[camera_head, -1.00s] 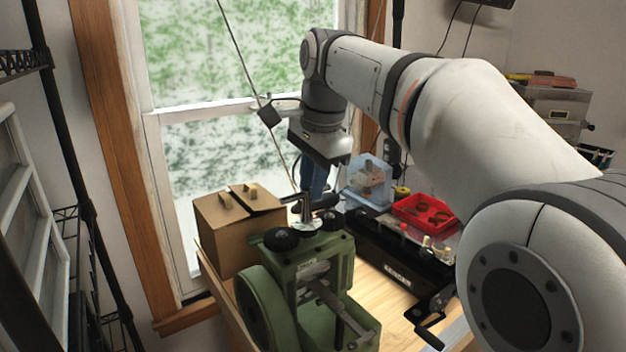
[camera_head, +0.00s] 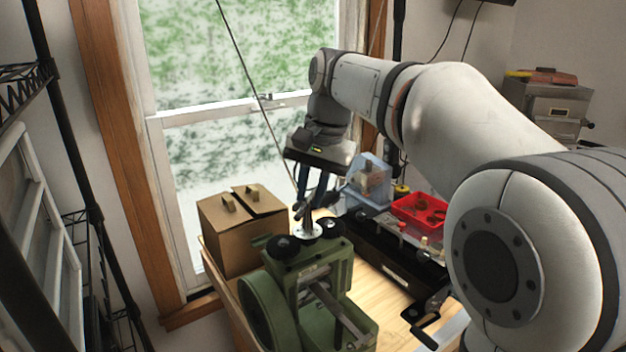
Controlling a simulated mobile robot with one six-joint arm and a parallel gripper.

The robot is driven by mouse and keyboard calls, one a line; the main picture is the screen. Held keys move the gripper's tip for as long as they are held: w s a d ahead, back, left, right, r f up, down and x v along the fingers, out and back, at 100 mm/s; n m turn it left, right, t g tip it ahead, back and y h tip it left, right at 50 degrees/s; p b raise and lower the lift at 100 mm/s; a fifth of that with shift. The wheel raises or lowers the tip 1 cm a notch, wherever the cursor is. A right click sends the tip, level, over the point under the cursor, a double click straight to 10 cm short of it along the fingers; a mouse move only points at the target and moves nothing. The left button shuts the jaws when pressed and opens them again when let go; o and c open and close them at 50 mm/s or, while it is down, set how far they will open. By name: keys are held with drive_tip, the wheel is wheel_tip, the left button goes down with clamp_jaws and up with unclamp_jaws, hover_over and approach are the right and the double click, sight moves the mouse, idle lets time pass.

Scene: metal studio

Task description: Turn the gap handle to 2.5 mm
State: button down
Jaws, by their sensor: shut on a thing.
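The green rolling mill (camera_head: 325,268) stands on the wooden bench. A metal post with a pale disc (camera_head: 306,231) rises from its top between black knobs. The dark gap handle (camera_head: 299,212) crosses the top of the post. My gripper (camera_head: 314,200) reaches down from above and is shut on the gap handle. The fingers hide part of the handle. Any marks on the disc are too small to read.
A cardboard box (camera_head: 238,235) stands close left of the mill. At right are a black machine with a crank (camera_head: 428,318), a red tray (camera_head: 420,213) and a clear blue-edged case (camera_head: 371,182). The window is behind.

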drive_tip(key=shift+w+a+n+g+p, duration=0.1)
drive_tip(key=shift+n+g+p, duration=0.15)
drive_tip(key=shift+n+p, duration=0.65)
drive_tip(key=shift+w+a+n+g+p, duration=0.1)
drive_tip(key=shift+n+g+p, duration=0.2)
drive_tip(key=shift+n, duration=1.1)
drive_tip(key=c, duration=1.3)
unclamp_jaws()
drive_tip(key=shift+r, duration=0.1)
wheel_tip(320, 180, up, 8)
drive_tip(key=d, duration=0.1)
drive_tip(key=shift+d+f, duration=0.25)
drive_tip(key=shift+d, duration=0.05)
drive_tip(key=s+d+f+t, duration=0.1)
drive_tip(key=s+d+f, duration=0.3)
drive_tip(key=s+f, duration=0.3)
drive_tip(key=s+d+f+t+h, duration=0.1)
drive_tip(key=s+d+f, duration=0.3)
drive_tip(key=s+f, duration=0.3)
drive_tip(key=s+d+f+t+h, duration=0.1)
drive_tip(key=s+d+f, duration=0.4)
drive_tip(key=s+f, duration=0.1)
drive_tip(key=shift+s+f+m, duration=0.3)
drive_tip(key=shift+s+f, duration=0.1)
drive_tip(key=shift+f, duration=0.35)
